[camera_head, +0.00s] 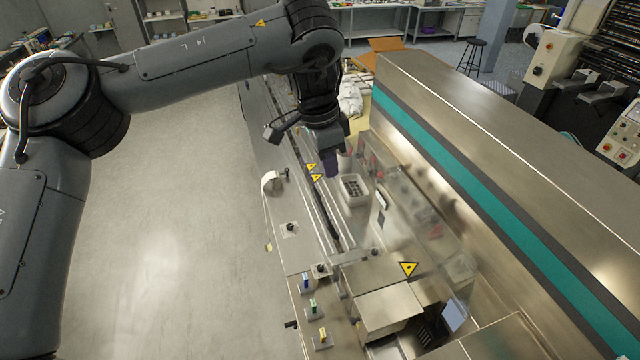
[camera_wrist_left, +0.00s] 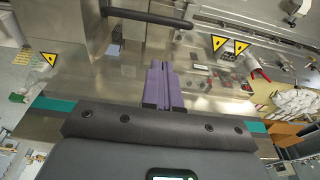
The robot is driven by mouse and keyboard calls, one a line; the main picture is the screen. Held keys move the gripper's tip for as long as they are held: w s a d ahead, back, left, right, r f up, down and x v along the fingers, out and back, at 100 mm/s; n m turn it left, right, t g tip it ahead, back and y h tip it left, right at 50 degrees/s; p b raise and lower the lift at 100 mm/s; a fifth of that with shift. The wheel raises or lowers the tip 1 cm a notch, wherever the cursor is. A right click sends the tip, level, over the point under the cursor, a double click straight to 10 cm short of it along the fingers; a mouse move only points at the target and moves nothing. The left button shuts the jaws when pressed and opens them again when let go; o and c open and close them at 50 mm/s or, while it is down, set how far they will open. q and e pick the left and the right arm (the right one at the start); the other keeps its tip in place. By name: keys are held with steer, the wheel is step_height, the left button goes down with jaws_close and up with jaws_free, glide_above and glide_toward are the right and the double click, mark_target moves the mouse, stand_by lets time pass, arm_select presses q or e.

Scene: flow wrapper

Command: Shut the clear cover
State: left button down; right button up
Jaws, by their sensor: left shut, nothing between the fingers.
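The clear cover (camera_head: 432,232) of the flow wrapper is a see-through panel over the machine bed, with yellow warning triangles near its edges. It also shows in the left wrist view (camera_wrist_left: 100,75), where the machine shows through it. How far it stands open is hard to tell. My left gripper (camera_head: 331,170) points down near the cover's far end, by the rail side. Its purple fingers (camera_wrist_left: 160,82) are together with nothing between them. Whether they touch the cover is unclear. My right gripper is in neither view.
A white bin (camera_head: 353,190) with dark round items stands on the machine bed. The tall steel housing (camera_head: 450,130) with a teal stripe bounds the right side. Control switches (camera_head: 313,308) line the front-left edge. The floor on the left is clear.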

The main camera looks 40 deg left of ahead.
arm_select(q)
steer(key=f, duration=0.3)
steer(key=shift+s+a+f, duration=0.3)
steer(key=shift+s+f, duration=0.05)
steer(key=shift+s+a+f+p, duration=0.15)
steer(key=shift+s+f, duration=0.05)
steer(key=shift+f, duration=0.2)
steer(key=shift+s+a+f+p, duration=0.15)
steer(key=shift+s+f, duration=0.05)
steer(key=shift+f, duration=0.2)
steer(key=shift+f, duration=0.1)
